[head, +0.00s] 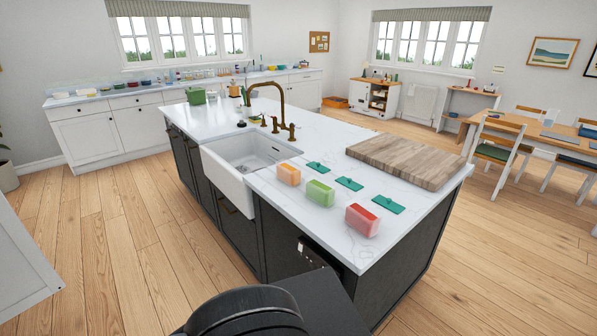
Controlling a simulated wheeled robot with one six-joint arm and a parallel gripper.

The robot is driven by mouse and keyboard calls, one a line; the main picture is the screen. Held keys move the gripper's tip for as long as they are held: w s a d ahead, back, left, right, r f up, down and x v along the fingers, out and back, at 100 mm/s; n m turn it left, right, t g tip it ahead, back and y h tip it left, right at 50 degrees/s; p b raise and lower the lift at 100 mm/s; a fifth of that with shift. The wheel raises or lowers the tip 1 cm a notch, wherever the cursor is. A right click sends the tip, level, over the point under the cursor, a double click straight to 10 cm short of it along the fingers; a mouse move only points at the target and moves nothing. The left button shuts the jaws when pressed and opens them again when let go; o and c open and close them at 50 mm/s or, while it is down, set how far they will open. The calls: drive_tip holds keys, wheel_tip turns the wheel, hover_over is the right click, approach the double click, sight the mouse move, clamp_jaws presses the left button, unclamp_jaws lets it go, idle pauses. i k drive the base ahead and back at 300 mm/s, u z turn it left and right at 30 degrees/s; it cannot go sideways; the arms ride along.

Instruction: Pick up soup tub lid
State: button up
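Three flat teal lids with small raised grips lie in a row on the white island counter: a far lid (318,167), a middle lid (349,183) and a near lid (388,204). Beside them, to their left, stand an orange tub (289,174), a green tub (320,193) and a red tub (362,220). The lids lie apart from the tubs. I cannot tell which lid is the soup tub's; no label is readable. My gripper is not in view; only dark parts of my own body show at the bottom.
A wooden cutting board (408,164) lies right of the lids. A white sink (246,157) with a brass tap (283,97) is to the left of the tubs. A green container (195,96) stands at the island's far end. Wooden floor is clear left of the island.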

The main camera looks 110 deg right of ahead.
sight(318, 167)
drive_tip(key=z, duration=1.45)
drive_tip(key=i, duration=2.1)
drive_tip(key=z, duration=3.5)
drive_tip(key=i, duration=1.65)
